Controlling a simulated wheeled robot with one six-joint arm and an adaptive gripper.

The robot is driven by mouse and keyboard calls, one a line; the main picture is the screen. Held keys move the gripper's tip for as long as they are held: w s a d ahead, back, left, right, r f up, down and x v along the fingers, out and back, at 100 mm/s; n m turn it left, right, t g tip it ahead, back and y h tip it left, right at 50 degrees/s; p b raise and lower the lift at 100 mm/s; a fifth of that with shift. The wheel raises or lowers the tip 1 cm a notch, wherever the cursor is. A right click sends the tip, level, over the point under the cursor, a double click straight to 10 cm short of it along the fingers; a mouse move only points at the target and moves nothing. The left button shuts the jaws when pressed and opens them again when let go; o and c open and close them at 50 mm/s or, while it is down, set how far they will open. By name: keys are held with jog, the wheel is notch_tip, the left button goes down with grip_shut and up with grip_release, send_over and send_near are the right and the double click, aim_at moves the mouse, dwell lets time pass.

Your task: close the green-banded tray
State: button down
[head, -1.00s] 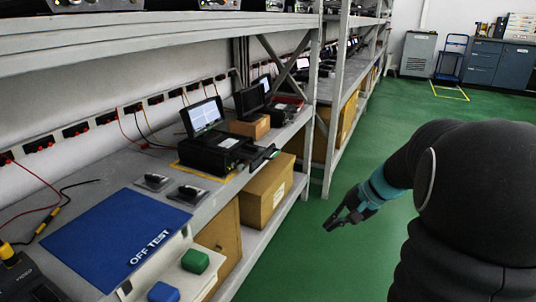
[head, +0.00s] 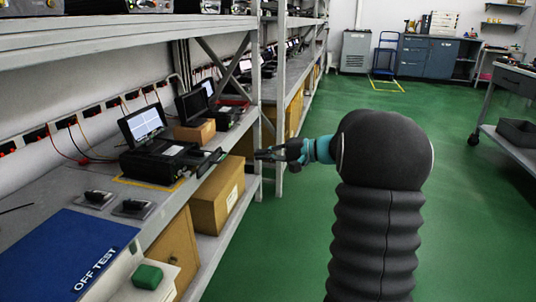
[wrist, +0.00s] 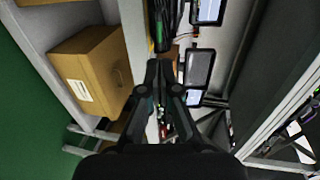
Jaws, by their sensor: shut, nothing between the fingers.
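The green-banded tray (head: 210,160) sticks out toward the right from a black unit (head: 160,160) with a raised, lit screen on the shelf. It looks pulled out, past the shelf's front edge. My gripper (head: 258,155) is to the right of the tray, apart from it, at about its height in the picture. In the wrist view my gripper (wrist: 163,66) has its fingers together, with nothing held. A dark part with a green edge (wrist: 161,32) lies ahead of the fingertips; I cannot tell for sure that it is the tray.
A cardboard box (head: 218,194) sits on the lower shelf below the tray. A rack upright (head: 268,120) stands behind my gripper. A blue OFF TEST mat (head: 65,255) and a green block (head: 147,276) are at the near left.

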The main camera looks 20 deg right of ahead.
aim_at(224, 157)
jog(key=x, duration=1)
jog(key=shift+f, duration=0.1)
